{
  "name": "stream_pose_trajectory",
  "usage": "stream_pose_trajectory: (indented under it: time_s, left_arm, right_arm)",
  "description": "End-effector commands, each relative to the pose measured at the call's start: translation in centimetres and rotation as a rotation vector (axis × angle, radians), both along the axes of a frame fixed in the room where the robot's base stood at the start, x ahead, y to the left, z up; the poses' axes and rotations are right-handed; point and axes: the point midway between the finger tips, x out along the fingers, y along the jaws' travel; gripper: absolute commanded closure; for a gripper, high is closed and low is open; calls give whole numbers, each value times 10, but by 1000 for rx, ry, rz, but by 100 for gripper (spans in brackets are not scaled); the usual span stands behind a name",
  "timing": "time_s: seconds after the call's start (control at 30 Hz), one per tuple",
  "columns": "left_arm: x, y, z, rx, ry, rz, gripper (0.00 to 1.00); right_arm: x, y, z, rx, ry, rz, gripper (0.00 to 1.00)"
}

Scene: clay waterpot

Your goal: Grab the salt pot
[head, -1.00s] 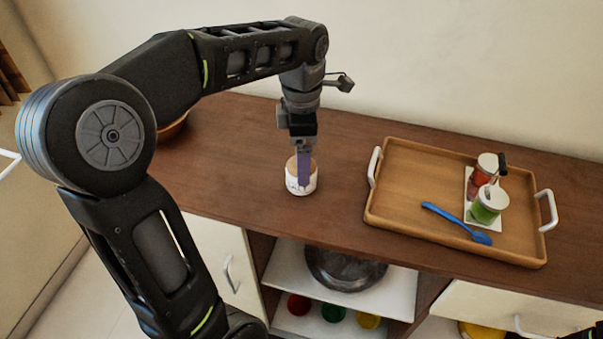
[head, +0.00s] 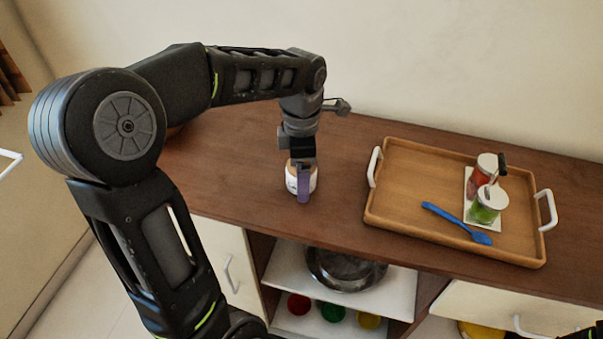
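A small white pot (head: 291,182) stands on the brown wooden counter, left of the tray. I take it to be the salt pot; no label is readable. My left gripper (head: 302,188) points down at it from above. One purple finger hangs in front of the pot's near side and covers its middle. The other finger is hidden behind the pot or the gripper body. Whether the fingers press on the pot cannot be seen. My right gripper is not in view.
A wooden tray (head: 400,205) with white handles stands on the right. It holds a blue spoon (head: 455,222), a red jar (head: 478,178) and a green jar (head: 485,212). The counter (head: 225,165) is clear around the pot. Shelves below hold a metal bowl (head: 345,270).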

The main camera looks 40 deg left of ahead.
Motion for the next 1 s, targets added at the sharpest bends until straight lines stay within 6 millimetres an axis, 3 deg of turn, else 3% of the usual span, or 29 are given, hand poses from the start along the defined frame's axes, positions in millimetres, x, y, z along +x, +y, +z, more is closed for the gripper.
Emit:
stream_pose_trajectory:
  time_s: [1.0]
  left_arm:
    - [0, 0, 0, 1, -1, 0, 92]
  right_arm:
    - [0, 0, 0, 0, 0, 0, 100]
